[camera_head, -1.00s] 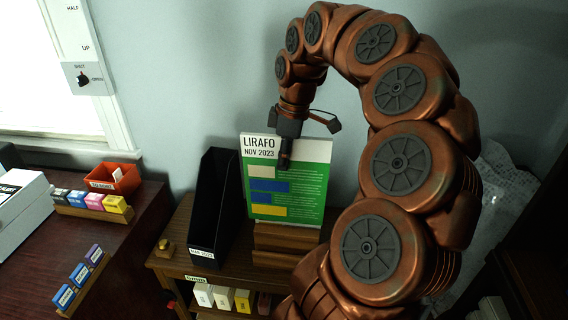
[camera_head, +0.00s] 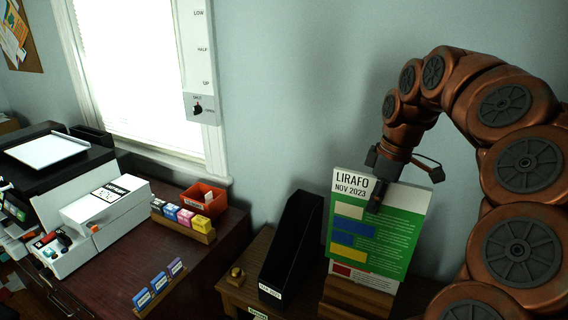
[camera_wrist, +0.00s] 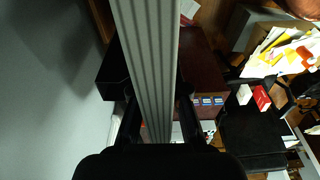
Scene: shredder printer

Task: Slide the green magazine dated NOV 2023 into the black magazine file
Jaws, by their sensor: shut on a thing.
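The green magazine (camera_head: 385,235) has a white header reading LIRAFO NOV 2023. It stands upright in the head view, over the wooden stand (camera_head: 352,298), with a red block on a pale band low down. My gripper (camera_head: 377,200) is shut on its top edge. In the wrist view the magazine (camera_wrist: 150,60) is a pale ribbed strip between the fingers. The black magazine file (camera_head: 290,250) stands just left of the magazine, open at the top, with a white label low on its front. I cannot tell whether the magazine's bottom is clear of the stand.
A small brass-coloured object (camera_head: 235,277) sits left of the file. The dark desk (camera_head: 215,255) holds an orange-red bin (camera_head: 205,200), coloured boxes (camera_head: 185,215) in a wooden rack and a white machine (camera_head: 105,207). The wall is close behind the file and magazine.

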